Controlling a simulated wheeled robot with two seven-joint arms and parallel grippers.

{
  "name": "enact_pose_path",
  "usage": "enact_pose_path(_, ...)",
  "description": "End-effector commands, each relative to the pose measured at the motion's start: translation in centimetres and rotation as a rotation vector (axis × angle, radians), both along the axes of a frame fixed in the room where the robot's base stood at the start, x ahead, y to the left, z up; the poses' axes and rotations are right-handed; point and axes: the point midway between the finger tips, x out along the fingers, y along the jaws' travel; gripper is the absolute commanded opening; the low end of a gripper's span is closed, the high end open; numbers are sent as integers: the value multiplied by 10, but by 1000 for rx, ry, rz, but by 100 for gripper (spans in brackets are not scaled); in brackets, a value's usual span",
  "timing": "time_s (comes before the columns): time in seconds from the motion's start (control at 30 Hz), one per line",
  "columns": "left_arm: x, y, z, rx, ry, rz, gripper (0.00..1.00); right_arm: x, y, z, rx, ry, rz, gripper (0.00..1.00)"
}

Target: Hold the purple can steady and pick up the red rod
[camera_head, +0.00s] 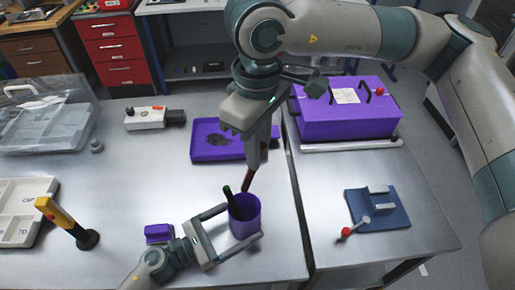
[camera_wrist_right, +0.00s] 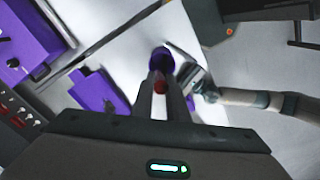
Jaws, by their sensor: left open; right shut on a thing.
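The purple can (camera_head: 246,222) stands upright on the left table near its front right edge. A dark green rod (camera_head: 229,197) leans out of it. My left gripper (camera_head: 246,221) is open, with one finger on each side of the can; contact cannot be told. My right gripper (camera_head: 254,160) points down above the can, shut on the red rod (camera_head: 247,179). The red rod's lower end is at the can's rim; I cannot tell if it is clear. In the right wrist view, the red rod (camera_wrist_right: 160,87) is between the fingers, with the can (camera_wrist_right: 162,58) beyond.
A purple tray (camera_head: 205,155) lies behind the can, and a small purple block (camera_head: 158,233) lies to its left. A yellow-handled tool (camera_head: 62,219) stands farther left. The right table holds a purple box (camera_head: 340,122) and a blue plate (camera_head: 370,212). A gap separates the tables.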

Motion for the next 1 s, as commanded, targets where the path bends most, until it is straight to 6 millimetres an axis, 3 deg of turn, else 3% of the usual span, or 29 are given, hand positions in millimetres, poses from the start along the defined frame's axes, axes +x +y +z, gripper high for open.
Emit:
enact_pose_path(0.6,-43,86,-1,3,1,1,83,0,0,0,0,0,0,0)
enact_pose_path(1.0,-47,96,0,1,0,1,83,0,0,0,0,0,0,0)
